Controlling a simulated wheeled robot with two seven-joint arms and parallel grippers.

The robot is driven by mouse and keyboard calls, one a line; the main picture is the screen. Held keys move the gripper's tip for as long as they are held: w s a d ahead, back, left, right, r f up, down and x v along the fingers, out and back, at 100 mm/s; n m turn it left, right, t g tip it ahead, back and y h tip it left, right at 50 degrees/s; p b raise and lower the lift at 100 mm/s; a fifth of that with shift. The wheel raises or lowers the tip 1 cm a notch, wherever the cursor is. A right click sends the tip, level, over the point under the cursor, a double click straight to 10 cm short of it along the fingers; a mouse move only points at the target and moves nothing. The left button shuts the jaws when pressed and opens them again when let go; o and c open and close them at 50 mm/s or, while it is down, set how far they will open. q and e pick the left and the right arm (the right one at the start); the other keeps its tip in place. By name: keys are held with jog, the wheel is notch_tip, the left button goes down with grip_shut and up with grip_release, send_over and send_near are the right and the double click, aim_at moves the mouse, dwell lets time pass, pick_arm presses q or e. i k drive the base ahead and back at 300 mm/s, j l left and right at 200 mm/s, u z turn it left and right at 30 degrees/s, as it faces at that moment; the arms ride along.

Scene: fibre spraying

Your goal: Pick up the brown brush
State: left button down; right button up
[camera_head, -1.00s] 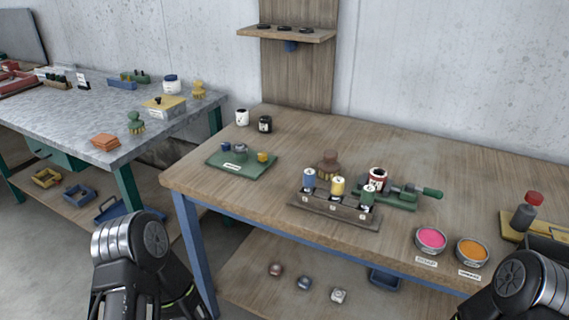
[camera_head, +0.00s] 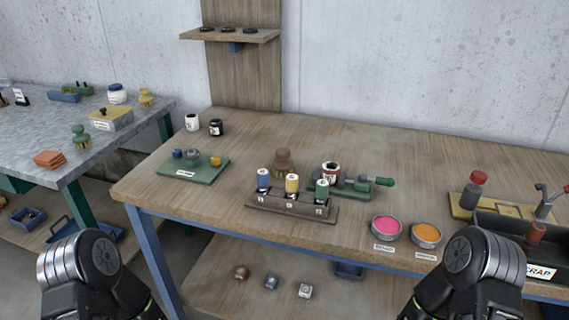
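A brown brush (camera_head: 283,160) with a rounded top stands on the wooden table (camera_head: 170,215), behind the rack of coloured spools; its lower part is partly hidden by the rack. My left arm shows at the lower left and my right arm at the lower right, both in front of the table's near edge and well apart from the brush. Neither gripper's fingers are in view. A green brush (camera_head: 80,137) and a yellow brush (camera_head: 146,97) stand on the grey table at the left.
The rack (camera_head: 290,205) holds blue, yellow and green spools in front of the brush. A green clamp-like tool (camera_head: 360,186) and a red-and-white can (camera_head: 331,172) are right of it. Pink (camera_head: 386,229) and orange (camera_head: 426,234) tubs sit near the front edge.

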aim_at(282, 166)
jog(key=i+l+u, duration=0.1)
jog(key=u, duration=0.25)
jog(key=i+l+u, duration=0.1)
jog(key=u, duration=0.25)
jog(key=i+l+u, duration=0.15)
jog(key=u, duration=0.2)
